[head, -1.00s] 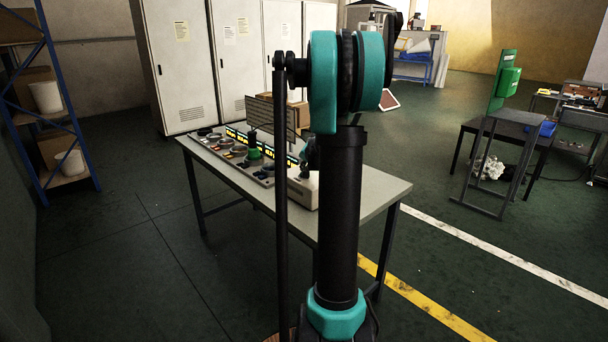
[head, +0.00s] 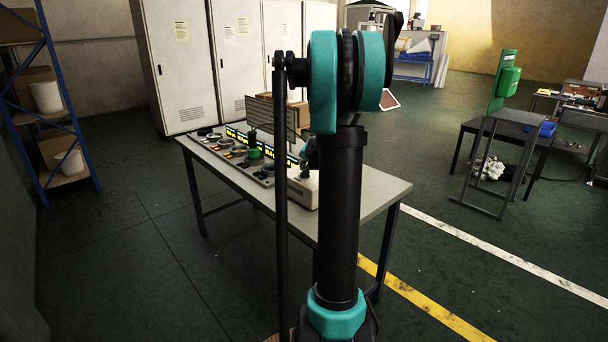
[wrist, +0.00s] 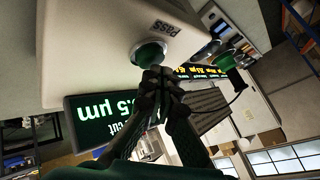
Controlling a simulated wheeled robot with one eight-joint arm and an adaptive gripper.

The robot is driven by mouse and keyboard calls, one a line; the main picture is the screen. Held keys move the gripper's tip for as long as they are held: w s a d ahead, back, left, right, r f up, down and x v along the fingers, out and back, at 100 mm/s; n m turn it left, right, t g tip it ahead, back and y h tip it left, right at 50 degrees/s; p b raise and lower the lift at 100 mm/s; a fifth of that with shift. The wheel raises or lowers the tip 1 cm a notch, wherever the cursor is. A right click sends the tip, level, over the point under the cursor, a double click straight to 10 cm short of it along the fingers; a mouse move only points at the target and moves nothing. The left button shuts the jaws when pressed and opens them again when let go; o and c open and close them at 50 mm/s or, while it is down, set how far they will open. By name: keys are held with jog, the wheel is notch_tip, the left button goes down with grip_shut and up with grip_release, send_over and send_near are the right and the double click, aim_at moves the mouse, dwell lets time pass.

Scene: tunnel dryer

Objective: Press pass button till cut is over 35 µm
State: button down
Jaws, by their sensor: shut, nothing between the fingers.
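The green domed pass button (wrist: 149,55) sits on a pale box (wrist: 90,45) marked PASS in the wrist view, which shows the scene upside down. My gripper (wrist: 154,74) is shut and empty, its fingertips at the button's face; I cannot tell whether they touch or press it. In the head view the pale box (head: 303,190) stands at the table's near right part, and my arm hides the button and most of the gripper.
The table (head: 372,193) also bears a control panel (head: 228,150) with several knobs and lit displays. A second green knob (wrist: 224,62) shows in the wrist view. A slatted dark panel (head: 268,118) stands behind. Lockers (head: 180,65) are beyond; the floor at left is clear.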

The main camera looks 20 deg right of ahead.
jog(key=shift+r, duration=0.55)
jog(key=shift+r, duration=2.5)
jog(key=s+a+f+n+g, duration=0.1)
jog(key=s+a+f+n, duration=0.2)
jog(key=s, duration=0.9)
jog(key=s+a+f+n+g, duration=0.2)
jog(key=s+a+f+n, duration=0.1)
jog(key=s+a+f, duration=0.6)
jog(key=s+a+f+n+g, duration=0.2)
jog(key=s+a+f, duration=0.4)
jog(key=s, duration=1)
jog(key=a+n, duration=0.1)
jog(key=a, duration=0.2)
jog(key=shift+s+n+y, duration=0.2)
jog(key=shift+n+y, duration=0.1)
jog(key=shift+n, duration=0.1)
